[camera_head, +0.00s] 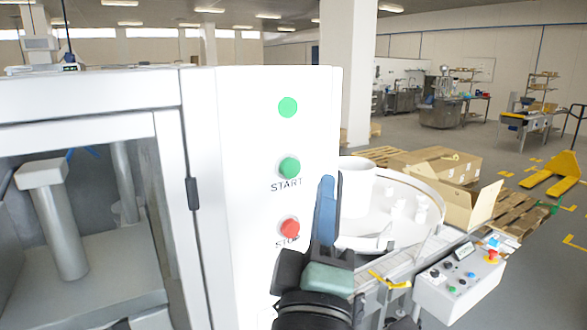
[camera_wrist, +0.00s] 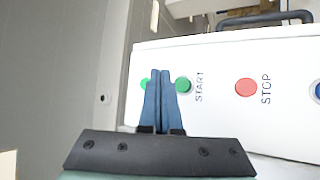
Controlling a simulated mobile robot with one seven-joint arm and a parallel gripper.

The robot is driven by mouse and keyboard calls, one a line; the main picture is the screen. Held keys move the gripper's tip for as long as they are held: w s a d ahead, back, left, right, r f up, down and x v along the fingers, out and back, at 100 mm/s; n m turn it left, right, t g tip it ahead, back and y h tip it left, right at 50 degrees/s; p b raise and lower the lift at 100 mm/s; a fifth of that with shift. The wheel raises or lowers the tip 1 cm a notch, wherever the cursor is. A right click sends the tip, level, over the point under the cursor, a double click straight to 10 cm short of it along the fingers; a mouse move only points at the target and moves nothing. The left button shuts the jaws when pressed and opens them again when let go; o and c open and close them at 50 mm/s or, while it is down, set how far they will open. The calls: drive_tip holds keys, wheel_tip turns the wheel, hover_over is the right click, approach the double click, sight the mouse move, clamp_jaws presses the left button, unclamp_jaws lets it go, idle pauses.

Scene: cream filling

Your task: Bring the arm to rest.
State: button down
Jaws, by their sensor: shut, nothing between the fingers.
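My gripper (camera_head: 327,187) is in front of the white machine's control panel (camera_head: 245,140), in the right half of the head view's middle. Its two blue fingers are shut together with nothing between them. They also show in the wrist view (camera_wrist: 160,75), pointing toward the panel between a green lamp and the green START button (camera_wrist: 183,85). In the head view the START button (camera_head: 290,168) and the red STOP button (camera_head: 290,228) lie just left of the fingers. A green lamp (camera_head: 288,107) is above them. I cannot tell whether the fingertips touch the panel.
A white round turntable (camera_head: 430,200) with several white containers stands right of my arm. A control box (camera_head: 460,285) with buttons is in front of it. An open cardboard box (camera_head: 470,200) is on a pallet behind. A glass-fronted cabinet (camera_head: 90,95) fills the left.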

drive_tip(key=s+r+m+t+y+b, duration=0.1)
drive_tip(key=s+r+m+t+b, duration=0.3)
drive_tip(key=s+r+m, duration=0.7)
drive_tip(key=s+m+b, duration=0.1)
drive_tip(key=m+b, duration=0.1)
drive_tip(key=shift+s+r+m+y, duration=0.2)
drive_tip(key=shift+m+y, duration=0.1)
